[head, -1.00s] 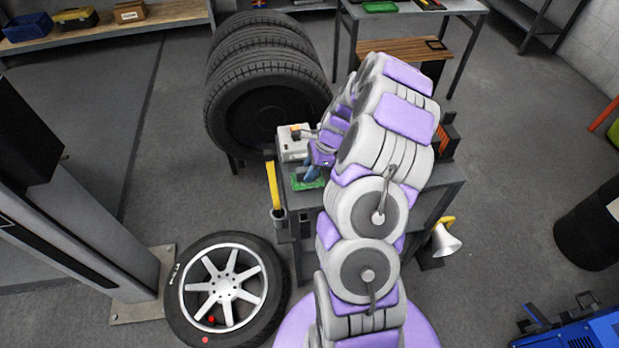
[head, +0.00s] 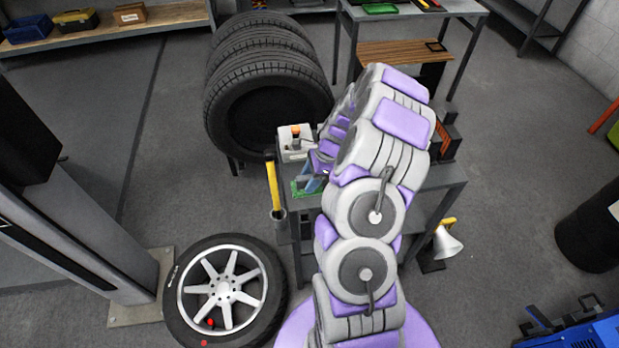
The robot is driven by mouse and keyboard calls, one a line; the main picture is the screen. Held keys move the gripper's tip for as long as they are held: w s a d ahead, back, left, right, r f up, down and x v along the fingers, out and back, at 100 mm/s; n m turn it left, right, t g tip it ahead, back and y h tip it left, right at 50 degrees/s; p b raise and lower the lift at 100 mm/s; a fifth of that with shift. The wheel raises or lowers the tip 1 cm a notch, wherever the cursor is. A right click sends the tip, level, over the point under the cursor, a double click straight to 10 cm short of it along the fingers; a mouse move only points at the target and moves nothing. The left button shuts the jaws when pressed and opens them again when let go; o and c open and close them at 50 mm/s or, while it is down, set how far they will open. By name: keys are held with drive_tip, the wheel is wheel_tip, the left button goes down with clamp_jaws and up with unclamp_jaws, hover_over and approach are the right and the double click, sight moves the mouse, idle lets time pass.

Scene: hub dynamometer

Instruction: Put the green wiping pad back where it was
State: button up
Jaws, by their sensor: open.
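A green item (head: 297,188), which seems to be the wiping pad or a green tray under it, lies at the left end of the dark workbench (head: 434,192). It is small and partly covered by the end of my arm, so I cannot tell pad from tray. My gripper (head: 311,183) is open, low over the right side of the green item, with its light blue fingertips close to it. I cannot tell whether they touch it. My own arm hides most of the bench top.
A white box with an orange-topped knob (head: 295,143) stands just behind the green item. A yellow-handled tool (head: 273,186) stands upright at the bench's left edge. Large tyres (head: 262,85) stand behind, and a wheel (head: 225,290) lies on the floor at front left.

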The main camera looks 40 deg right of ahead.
drive_tip(key=p+v, duration=0.3)
drive_tip(key=v, duration=0.8)
drive_tip(key=s+a+r+n+g+h, duration=0.1)
drive_tip(key=s+a+r+n, duration=0.2)
drive_tip(key=a+r+n, duration=0.55)
drive_tip(key=s+a+r+n+g, duration=0.1)
drive_tip(key=s+a+r+n, duration=0.3)
drive_tip(key=a, duration=0.8)
drive_tip(key=s+a+r+n+h, duration=0.1)
drive_tip(key=s+a+n, duration=0.1)
drive_tip(key=s, duration=0.5)
drive_tip(key=s+a+r+n+g+h, duration=0.1)
drive_tip(key=s+a+r+n, duration=0.1)
drive_tip(key=s+n, duration=0.3)
drive_tip(key=s+a+r+n+h, duration=0.1)
drive_tip(key=s+a+r+n, duration=0.1)
drive_tip(key=s, duration=0.7)
drive_tip(key=shift+s+a+n+g, duration=0.4)
drive_tip(key=shift+a+n, duration=0.3)
drive_tip(key=shift+n, duration=0.15)
drive_tip(key=shift+w, duration=0.1)
